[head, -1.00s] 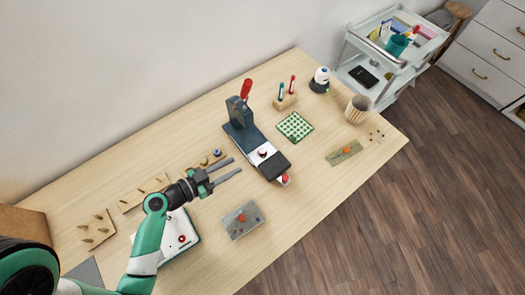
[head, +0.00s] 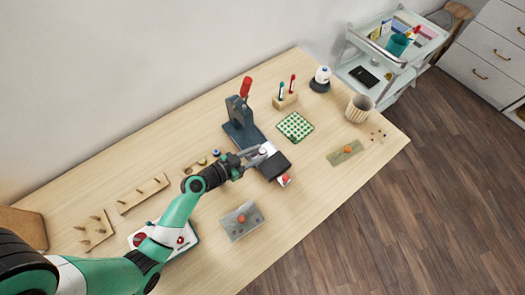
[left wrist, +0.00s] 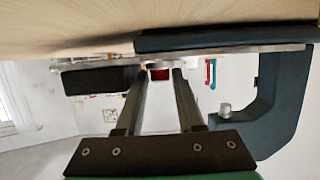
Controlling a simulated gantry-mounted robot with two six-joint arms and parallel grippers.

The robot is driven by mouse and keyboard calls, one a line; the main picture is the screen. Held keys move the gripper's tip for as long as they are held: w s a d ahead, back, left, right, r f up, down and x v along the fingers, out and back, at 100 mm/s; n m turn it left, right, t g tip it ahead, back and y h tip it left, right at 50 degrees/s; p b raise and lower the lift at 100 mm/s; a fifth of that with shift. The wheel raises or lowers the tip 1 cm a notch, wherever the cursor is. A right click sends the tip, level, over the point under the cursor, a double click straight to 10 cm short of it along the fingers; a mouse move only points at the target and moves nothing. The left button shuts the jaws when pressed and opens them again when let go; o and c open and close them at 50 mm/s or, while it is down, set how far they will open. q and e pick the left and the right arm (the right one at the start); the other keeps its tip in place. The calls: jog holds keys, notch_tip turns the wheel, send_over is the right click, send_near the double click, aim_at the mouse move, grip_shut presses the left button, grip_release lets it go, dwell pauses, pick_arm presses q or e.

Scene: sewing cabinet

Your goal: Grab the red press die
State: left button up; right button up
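The small red press die (head: 262,152) sits on the white plate of the dark blue bench press (head: 243,132). My left gripper (head: 259,154) has come in from the left, with its fingertips over the plate at the die. In the left wrist view the red die (left wrist: 159,74) shows between the ends of the two fingers of my left gripper (left wrist: 160,85). The fingers are apart, and I cannot tell whether they touch the die. My right gripper is not in view.
A red piece (head: 284,180) is at the press's front end. A grey plate with an orange knob (head: 241,218) lies in front. A green dotted board (head: 295,127), a pen block (head: 285,101) and a ribbed cup (head: 358,109) stand to the right.

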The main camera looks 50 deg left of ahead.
pick_arm(q)
grip_shut()
jog(key=shift+r, duration=0.1)
